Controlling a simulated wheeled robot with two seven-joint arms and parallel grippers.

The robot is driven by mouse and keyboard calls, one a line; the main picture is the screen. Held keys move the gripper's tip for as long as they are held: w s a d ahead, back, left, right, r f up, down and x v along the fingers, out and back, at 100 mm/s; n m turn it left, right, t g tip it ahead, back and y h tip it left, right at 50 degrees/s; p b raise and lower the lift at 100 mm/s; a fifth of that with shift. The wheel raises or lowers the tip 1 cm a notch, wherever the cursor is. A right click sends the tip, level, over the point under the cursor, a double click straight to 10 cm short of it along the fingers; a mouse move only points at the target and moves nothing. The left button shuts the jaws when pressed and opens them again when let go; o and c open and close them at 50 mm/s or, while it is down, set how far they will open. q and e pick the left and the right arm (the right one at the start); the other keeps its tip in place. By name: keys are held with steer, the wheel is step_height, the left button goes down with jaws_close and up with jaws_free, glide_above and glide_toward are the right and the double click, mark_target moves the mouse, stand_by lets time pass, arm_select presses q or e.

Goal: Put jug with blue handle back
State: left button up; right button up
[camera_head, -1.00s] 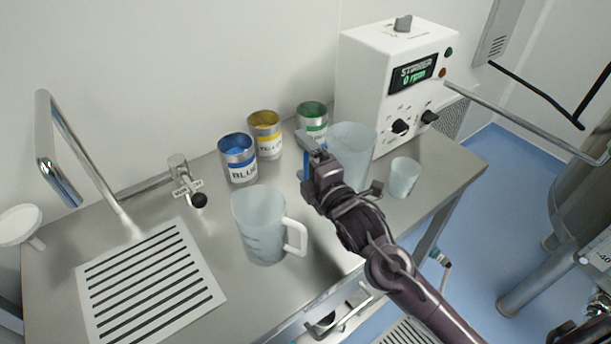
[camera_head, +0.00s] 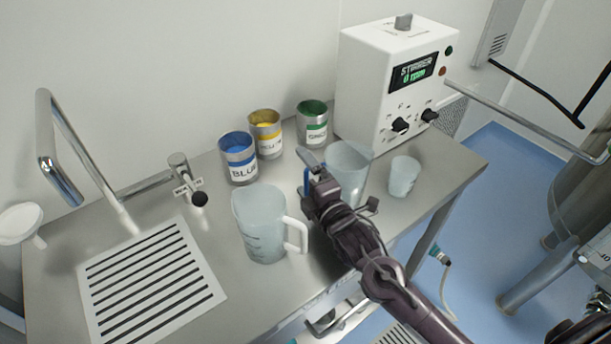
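The jug with the blue handle (camera_head: 348,168) is translucent and upright at the right part of the steel bench. Its blue handle (camera_head: 306,181) shows as a narrow strip on the jug's left side. My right gripper (camera_head: 313,163) is at this handle and appears shut on it, though the fingers partly hide the contact. My wrist covers the lower part of the jug, so I cannot tell whether its base touches the bench. A second jug, with a white handle (camera_head: 297,235), stands to the left. My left gripper is not in view.
Blue (camera_head: 239,163), yellow (camera_head: 267,141) and green (camera_head: 312,130) paint cans stand along the back. A small cup (camera_head: 403,177) is right of the jug, and the stirrer box (camera_head: 375,85) is behind. A drain grille (camera_head: 150,285) and tap are left.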

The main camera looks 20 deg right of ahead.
steer(key=shift+r, duration=0.15)
steer(key=shift+s+d, duration=0.1)
steer(key=shift+s, duration=0.2)
steer(key=b+v, duration=0.2)
steer(key=v, duration=0.8)
steer(key=shift+s, duration=0.1)
steer(key=shift+s+d, duration=0.15)
steer(key=shift+s, duration=0.45)
